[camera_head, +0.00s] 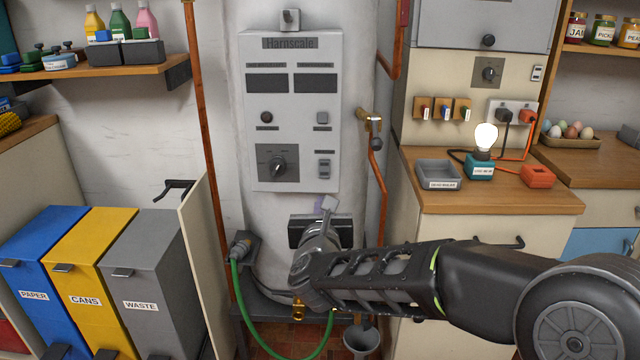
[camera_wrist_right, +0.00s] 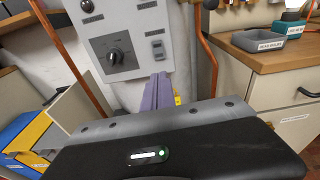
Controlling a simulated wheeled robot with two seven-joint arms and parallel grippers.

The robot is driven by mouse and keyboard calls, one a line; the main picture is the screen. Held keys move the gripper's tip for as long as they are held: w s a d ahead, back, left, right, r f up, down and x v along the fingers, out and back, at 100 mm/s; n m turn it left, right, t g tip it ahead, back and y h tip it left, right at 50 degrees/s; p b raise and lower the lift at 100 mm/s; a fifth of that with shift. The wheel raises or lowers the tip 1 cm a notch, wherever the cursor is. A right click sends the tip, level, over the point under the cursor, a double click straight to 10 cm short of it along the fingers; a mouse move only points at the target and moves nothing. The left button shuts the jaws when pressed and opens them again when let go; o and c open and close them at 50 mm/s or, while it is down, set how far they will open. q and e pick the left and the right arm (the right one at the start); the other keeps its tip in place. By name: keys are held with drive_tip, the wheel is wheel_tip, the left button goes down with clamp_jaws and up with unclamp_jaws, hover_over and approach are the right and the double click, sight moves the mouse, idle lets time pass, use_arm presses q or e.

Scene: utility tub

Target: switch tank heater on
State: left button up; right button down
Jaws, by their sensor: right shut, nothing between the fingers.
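The tank heater's grey control panel (camera_head: 292,215), labelled "Harnscale", is fixed to the white tank. It carries two dark displays, a dark red lamp (camera_head: 266,117), a small square button (camera_head: 322,118), a rotary dial (camera_head: 277,167) and a rocker switch (camera_head: 323,168). The rocker switch also shows in the right wrist view (camera_wrist_right: 158,50), with the dial (camera_wrist_right: 114,55) left of it. My right gripper (camera_head: 326,204) is shut and empty, a little below the rocker switch and apart from it in the picture. Its purple fingers (camera_wrist_right: 158,92) point up toward the panel. My left gripper is out of view.
Copper pipes (camera_head: 207,150) run on both sides of the panel, with a brass valve (camera_head: 374,120) at right. A wooden counter (camera_head: 480,190) holds a grey tray (camera_head: 438,175) and a lit bulb (camera_head: 486,138). Recycling bins (camera_head: 160,260) stand at left.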

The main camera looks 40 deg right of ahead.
sight(325, 176)
drive_tip(key=shift+m, duration=0.3)
drive_tip(key=shift+w, duration=0.1)
drive_tip(key=p+x, duration=0.1)
drive_tip(key=x, duration=1.3)
drive_tip(key=b, duration=0.2)
drive_tip(key=shift+d+f+b, duration=0.1)
drive_tip(key=shift+f+b, duration=0.3)
drive_tip(key=shift+r+p, duration=0.4)
drive_tip(key=shift+r, duration=0.05)
drive_tip(key=shift+f, duration=0.1)
